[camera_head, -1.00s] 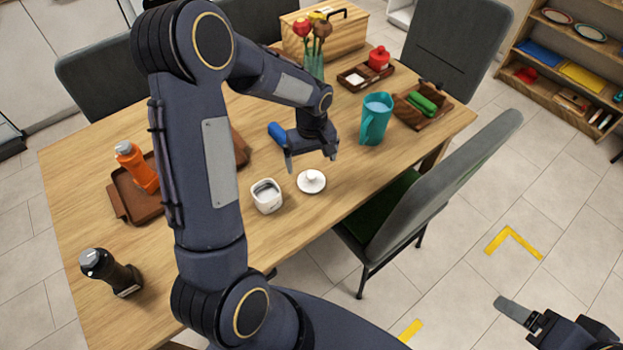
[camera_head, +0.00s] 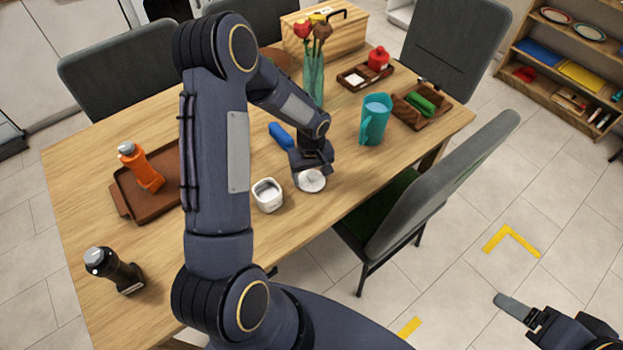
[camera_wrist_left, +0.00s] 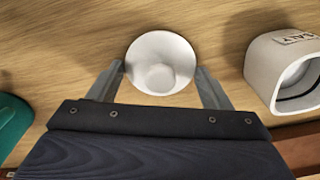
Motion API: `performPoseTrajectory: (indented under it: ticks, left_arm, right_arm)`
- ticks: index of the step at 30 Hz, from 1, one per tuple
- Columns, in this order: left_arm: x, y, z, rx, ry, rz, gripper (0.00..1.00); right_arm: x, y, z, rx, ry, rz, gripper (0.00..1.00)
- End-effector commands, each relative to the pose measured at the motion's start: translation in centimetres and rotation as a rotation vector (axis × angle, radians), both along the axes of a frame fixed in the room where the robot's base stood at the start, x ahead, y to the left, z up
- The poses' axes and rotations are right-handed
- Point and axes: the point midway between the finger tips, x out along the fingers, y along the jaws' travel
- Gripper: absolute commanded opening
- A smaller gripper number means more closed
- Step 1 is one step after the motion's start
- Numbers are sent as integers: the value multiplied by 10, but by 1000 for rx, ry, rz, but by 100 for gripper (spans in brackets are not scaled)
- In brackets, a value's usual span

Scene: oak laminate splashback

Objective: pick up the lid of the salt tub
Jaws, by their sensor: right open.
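The lid (camera_head: 311,182) is a white disc with a knob, lying on the wooden table. It also shows in the left wrist view (camera_wrist_left: 160,52). My left gripper (camera_wrist_left: 160,72) is open, with one finger at each side of the lid; I cannot tell whether they touch it. In the head view my left gripper (camera_head: 310,172) is right over the lid and partly hides it. The white salt tub (camera_head: 267,197) stands uncovered to the left of the lid, its label showing in the left wrist view (camera_wrist_left: 285,72). My right gripper (camera_head: 515,308) is open and empty, off the table.
A blue object (camera_head: 281,137) and a teal jug (camera_head: 374,120) stand near my left gripper. A tray (camera_head: 125,196) with an orange bottle (camera_head: 141,166), and a dark bottle (camera_head: 113,270), are at the left. A chair (camera_head: 440,190) stands at the near right edge.

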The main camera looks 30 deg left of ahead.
Motion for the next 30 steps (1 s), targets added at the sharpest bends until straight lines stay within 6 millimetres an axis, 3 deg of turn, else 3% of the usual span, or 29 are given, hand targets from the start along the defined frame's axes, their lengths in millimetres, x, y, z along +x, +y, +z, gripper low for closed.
performPoseTrajectory:
  ticks: [1, 5, 17, 22, 30]
  left_arm:
    - [0, 0, 0, 0, 0, 0, 65]
    - [0, 0, 0, 0, 0, 0, 48]
    - [1, 0, 9, 0, -3, 1, 47]
    - [1, 0, 34, 0, -6, 1, 47]
    - [-43, 33, 95, 1, -7, 5, 47]
  right_arm:
    - [0, 0, 0, 0, 0, 0, 77]
    - [0, 0, 0, 0, 0, 0, 77]
    - [0, 0, -1, 0, 0, 0, 77]
    - [0, 0, -3, 0, 0, 0, 77]
    - [0, 0, -13, 0, 0, 0, 77]
